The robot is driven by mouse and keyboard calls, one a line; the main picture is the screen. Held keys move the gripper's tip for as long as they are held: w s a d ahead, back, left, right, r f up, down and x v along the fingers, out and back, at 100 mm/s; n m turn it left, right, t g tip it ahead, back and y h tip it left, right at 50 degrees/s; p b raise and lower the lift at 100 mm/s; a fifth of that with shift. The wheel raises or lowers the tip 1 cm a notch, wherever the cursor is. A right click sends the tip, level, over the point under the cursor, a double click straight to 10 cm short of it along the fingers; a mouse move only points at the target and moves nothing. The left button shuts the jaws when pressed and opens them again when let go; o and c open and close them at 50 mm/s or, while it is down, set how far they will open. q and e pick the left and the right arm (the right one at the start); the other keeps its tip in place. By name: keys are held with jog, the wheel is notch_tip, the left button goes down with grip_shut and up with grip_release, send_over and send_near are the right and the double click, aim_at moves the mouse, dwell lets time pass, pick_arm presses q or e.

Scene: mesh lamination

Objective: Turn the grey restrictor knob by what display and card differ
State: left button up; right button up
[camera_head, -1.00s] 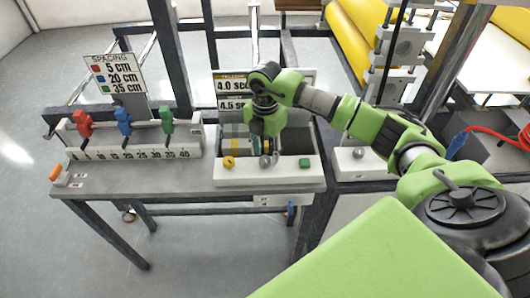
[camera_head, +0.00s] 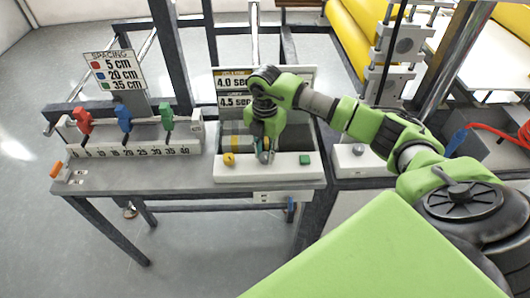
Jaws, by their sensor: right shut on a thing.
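The grey restrictor knob (camera_head: 264,158) sits on the white front panel (camera_head: 284,173), between a yellow knob (camera_head: 229,159) and a green button (camera_head: 305,160). My right gripper (camera_head: 264,150) points down over the grey knob and is shut on it, hiding much of it. Behind it stand a card reading 4.0 sec (camera_head: 231,84) and, below that, a display reading 4.5 sec (camera_head: 232,101). My arm covers the right part of both. My left gripper is not in view.
At left is a spacing sign (camera_head: 115,70) above a ruled rail (camera_head: 140,152) with red (camera_head: 83,121), blue (camera_head: 123,118) and green (camera_head: 167,117) clamps. An orange switch (camera_head: 57,169) is at the table's left end. Another grey knob (camera_head: 358,149) is right of the panel.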

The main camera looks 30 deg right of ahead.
aim_at(265, 155)
jog(key=n+b, duration=0.3)
jog(key=n, duration=0.1)
jog(key=shift+f, duration=0.15)
jog(key=n+b, duration=0.2)
jog(key=n, duration=0.1)
jog(key=shift+n, duration=0.3)
jog(key=n+b, duration=0.3)
jog(key=n, duration=0.2)
jog(key=shift+w+n+b, duration=0.1)
jog(key=shift+n+b, duration=0.65)
jog(key=shift+n, duration=0.65)
jog(key=shift+r, duration=0.2)
jog(key=o, duration=1.1)
notch_tip(265, 155, up, 12)
